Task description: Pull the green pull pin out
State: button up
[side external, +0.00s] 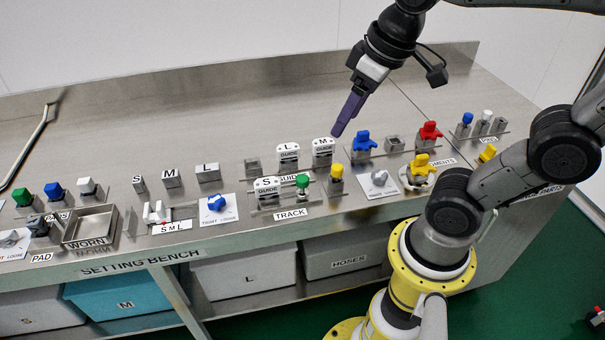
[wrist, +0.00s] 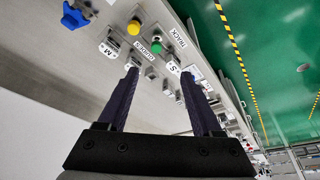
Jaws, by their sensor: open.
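The green pull pin (side external: 302,181) is a small round green knob standing at the TRACK fixture (side external: 290,214), just right of the S guide block (side external: 267,185). In the wrist view the green pin (wrist: 157,47) shows beyond the fingertips, near the TRACK label. My gripper (side external: 338,131) has purple fingers and hangs above the bench, up and right of the pin, near the M guide block (side external: 323,146). In the wrist view its two fingers (wrist: 160,73) are apart with nothing held between them.
A yellow knob (side external: 337,171) stands close right of the green pin, and a blue knob (side external: 362,140) is farther right. The L guide block (side external: 288,152) stands behind. Another green knob (side external: 22,197) is at the far left. The bench's back area is clear.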

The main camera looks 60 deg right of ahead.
jog(key=w+f+g, duration=0.2)
jog(key=w, duration=0.5)
jog(key=g, duration=0.2)
send_over(302, 177)
notch_tip(302, 177, down, 4)
notch_tip(302, 177, down, 14)
jog(key=shift+s+r, duration=0.15)
jog(key=shift+r, duration=0.1)
jog(key=shift+c, duration=0.4)
grip_shut()
dwell(0.6)
